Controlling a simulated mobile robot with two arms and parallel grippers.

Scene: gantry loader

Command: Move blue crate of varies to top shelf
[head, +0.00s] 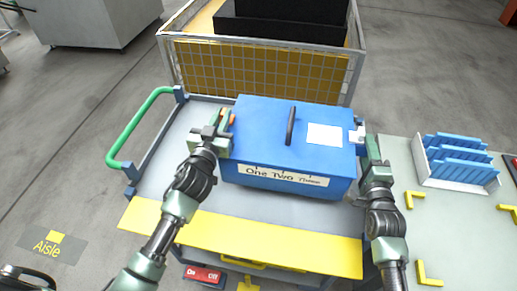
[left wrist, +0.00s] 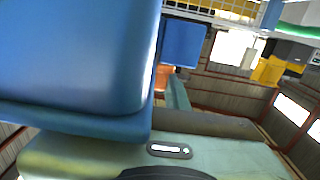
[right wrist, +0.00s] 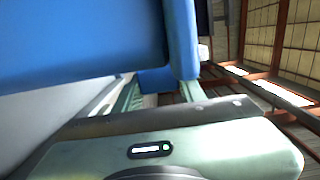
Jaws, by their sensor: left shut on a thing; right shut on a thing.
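The blue crate (head: 262,125) is a closed blue box with a dark handle on top, a white paper patch, and a front label reading "One Two Three". It sits on or just above the grey cart top (head: 165,165); I cannot tell which. My left gripper (head: 226,127) is shut on its left side, near an orange part. My right gripper (head: 360,142) is shut on its right side. The crate's side fills much of the left wrist view (left wrist: 75,55) and the right wrist view (right wrist: 80,35). The fingertips are mostly hidden. No top shelf can be made out.
A wire-mesh cage (head: 255,70) with black boxes stands behind the cart. A green rail (head: 140,125) is at the cart's left, a yellow strip (head: 240,238) along its front. A table at right holds a white rack (head: 455,165) of blue dividers. Floor at left is open.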

